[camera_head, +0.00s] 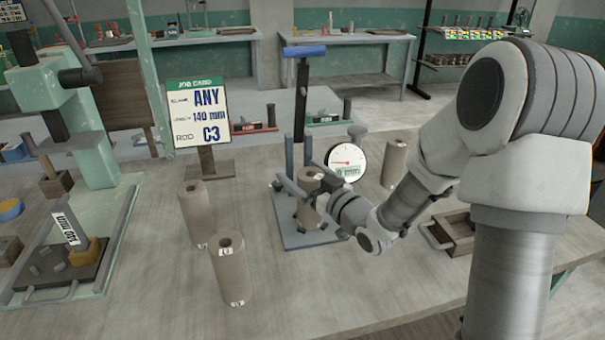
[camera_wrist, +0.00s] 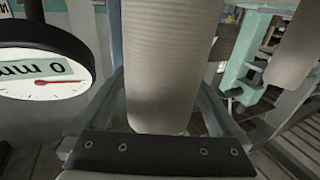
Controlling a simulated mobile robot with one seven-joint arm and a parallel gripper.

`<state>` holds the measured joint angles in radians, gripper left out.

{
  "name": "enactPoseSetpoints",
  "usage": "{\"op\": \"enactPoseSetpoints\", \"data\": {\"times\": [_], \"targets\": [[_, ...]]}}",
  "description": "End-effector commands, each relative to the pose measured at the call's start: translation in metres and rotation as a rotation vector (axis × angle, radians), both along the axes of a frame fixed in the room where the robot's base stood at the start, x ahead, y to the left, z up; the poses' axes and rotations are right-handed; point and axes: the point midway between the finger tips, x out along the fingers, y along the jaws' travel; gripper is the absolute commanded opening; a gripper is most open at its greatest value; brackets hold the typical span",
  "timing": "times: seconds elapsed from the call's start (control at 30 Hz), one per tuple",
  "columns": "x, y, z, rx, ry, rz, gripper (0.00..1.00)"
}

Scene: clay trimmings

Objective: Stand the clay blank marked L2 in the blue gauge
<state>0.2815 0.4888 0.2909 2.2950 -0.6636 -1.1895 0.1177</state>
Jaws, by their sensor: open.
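The blue gauge (camera_head: 296,240) stands on the bench, with a blue base plate, an upright post and a round white dial (camera_head: 347,162) on its right. Its display reads 0 mm; the dial also shows upside down in the wrist view (camera_wrist: 42,72). A grey-brown clay blank (camera_head: 307,213) is upright over the gauge plate. My gripper (camera_head: 303,186) is open, with its fingers on either side of this blank, which fills the middle of the wrist view (camera_wrist: 160,65). No mark shows on it, and its foot is partly hidden. I cannot tell which blank is L2.
Two more blanks stand to the left (camera_head: 195,213) and in front (camera_head: 230,270), with small unreadable labels. Another blank (camera_head: 395,162) stands behind my arm. A job card (camera_head: 199,112) reads ANY, 140 mm, C3. A green press (camera_head: 85,150) is at left; a wooden tray (camera_head: 455,232) at right.

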Motion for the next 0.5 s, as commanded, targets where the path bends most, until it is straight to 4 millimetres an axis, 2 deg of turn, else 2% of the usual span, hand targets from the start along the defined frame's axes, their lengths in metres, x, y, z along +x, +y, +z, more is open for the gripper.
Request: {"op": "enactPoseSetpoints", "data": {"times": [0.1,0.17,0.5], "targets": [[-0.002,-0.002,0.005,-0.001,0.001,-0.001,1.00],[-0.011,-0.009,0.003,-0.001,0.002,-0.003,1.00],[-0.079,-0.054,0.004,0.001,0.003,-0.005,1.00]]}}
